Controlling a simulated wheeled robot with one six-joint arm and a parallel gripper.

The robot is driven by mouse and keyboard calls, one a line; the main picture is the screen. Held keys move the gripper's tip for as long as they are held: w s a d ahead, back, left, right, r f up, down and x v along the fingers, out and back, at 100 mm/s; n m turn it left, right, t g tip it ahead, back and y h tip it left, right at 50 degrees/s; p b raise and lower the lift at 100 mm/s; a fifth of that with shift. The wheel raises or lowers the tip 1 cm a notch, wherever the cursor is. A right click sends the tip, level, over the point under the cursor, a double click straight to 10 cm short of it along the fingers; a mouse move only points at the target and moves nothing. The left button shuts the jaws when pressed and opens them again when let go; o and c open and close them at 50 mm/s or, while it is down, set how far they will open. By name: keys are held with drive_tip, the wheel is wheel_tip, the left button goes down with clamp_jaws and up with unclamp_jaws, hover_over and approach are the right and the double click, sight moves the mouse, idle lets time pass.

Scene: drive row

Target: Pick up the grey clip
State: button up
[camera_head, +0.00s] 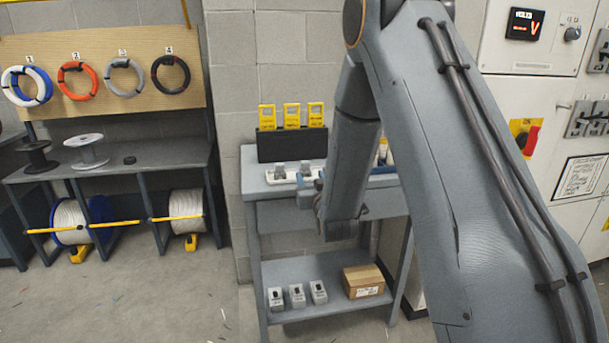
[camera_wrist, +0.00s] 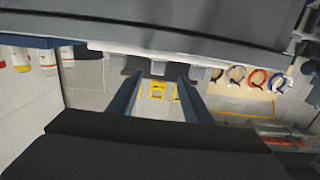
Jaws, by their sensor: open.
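Small grey clips stand in a white tray (camera_head: 272,178) on the bench top. One grey clip (camera_head: 280,171) is at the tray's left and another (camera_head: 305,168) is nearer my gripper. In the wrist view, which looks inverted, several grey clips line the white tray's edge, with the middle clip (camera_wrist: 158,68) between and just beyond my fingertips. My gripper (camera_wrist: 161,82) is open, with a clear gap between its fingers. In the head view, my gripper (camera_head: 311,184) is at the tray, partly hidden by my arm. Contact with a clip cannot be told.
Yellow devices (camera_head: 291,115) stand in a black holder (camera_head: 275,146) behind the tray. The lower shelf (camera_head: 325,276) holds small grey boxes and a cardboard box (camera_head: 363,281). A cable bench (camera_head: 120,165) is at left, an electrical cabinet (camera_head: 535,95) at right. Floor between benches is open.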

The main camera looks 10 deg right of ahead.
sight(306, 165)
drive_tip(key=shift+w+d+r+p, duration=0.1)
drive_tip(key=shift+w+p, duration=0.25)
drive_tip(key=shift+w, duration=1.7)
drive_tip(key=shift+w+d+p, duration=0.1)
drive_tip(key=shift+w+p, duration=0.25)
drive_tip(key=shift+w, duration=1.65)
drive_tip(key=c, duration=1.1)
drive_tip(key=shift+r, duration=0.15)
drive_tip(key=shift+c, duration=0.2)
